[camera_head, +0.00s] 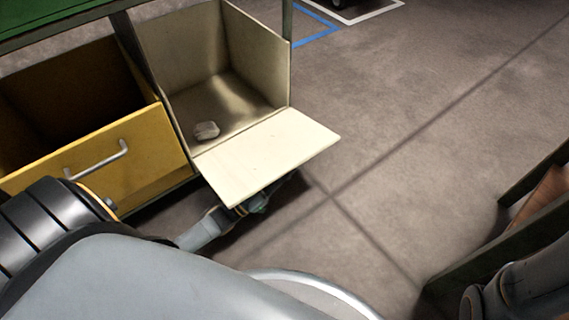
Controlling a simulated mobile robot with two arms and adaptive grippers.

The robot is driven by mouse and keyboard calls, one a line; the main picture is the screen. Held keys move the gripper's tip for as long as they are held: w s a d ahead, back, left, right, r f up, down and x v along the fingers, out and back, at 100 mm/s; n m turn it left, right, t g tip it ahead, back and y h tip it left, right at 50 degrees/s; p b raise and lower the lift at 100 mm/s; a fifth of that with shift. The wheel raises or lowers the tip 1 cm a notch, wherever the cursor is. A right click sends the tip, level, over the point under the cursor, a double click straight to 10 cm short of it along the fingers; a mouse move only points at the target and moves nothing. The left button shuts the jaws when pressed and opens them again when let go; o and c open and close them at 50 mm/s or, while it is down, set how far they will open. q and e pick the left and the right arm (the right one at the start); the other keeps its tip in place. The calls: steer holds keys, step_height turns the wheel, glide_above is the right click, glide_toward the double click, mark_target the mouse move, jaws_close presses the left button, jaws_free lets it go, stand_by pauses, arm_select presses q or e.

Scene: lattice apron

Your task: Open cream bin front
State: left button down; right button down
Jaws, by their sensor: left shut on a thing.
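The cream bin (258,55) stands at the upper middle with its inside in plain view. Its front panel (268,152) is folded down and outward, close to flat, and juts out over the floor. My left gripper (258,204) is at the outer edge of this panel, mostly hidden beneath it. It is shut on the cream bin front; the fingertips themselves are hard to see. My right gripper does not show.
A small pale lump (206,130) lies on the cream bin's floor near the hinge side. A yellow bin (140,160) with a metal handle (97,160) stands to the left. A dark-framed structure (500,240) is at the lower right. Open floor (400,130) lies between.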

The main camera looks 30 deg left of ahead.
arm_select(q)
steer(key=shift+f, duration=0.4)
steer(key=c, duration=1.7)
jaws_free()
steer(key=shift+s+a, duration=0.1)
steer(key=shift+a, duration=0.05)
steer(key=s+a, duration=0.2)
steer(key=s, duration=0.2)
steer(key=s+a+f, duration=0.1)
steer(key=s+a, duration=0.2)
steer(key=s, duration=0.2)
steer(key=s+a+f, duration=0.1)
steer(key=s+a, duration=0.1)
steer(key=s, duration=0.3)
steer(key=shift+s+a, duration=0.2)
steer(key=shift+a, duration=0.15)
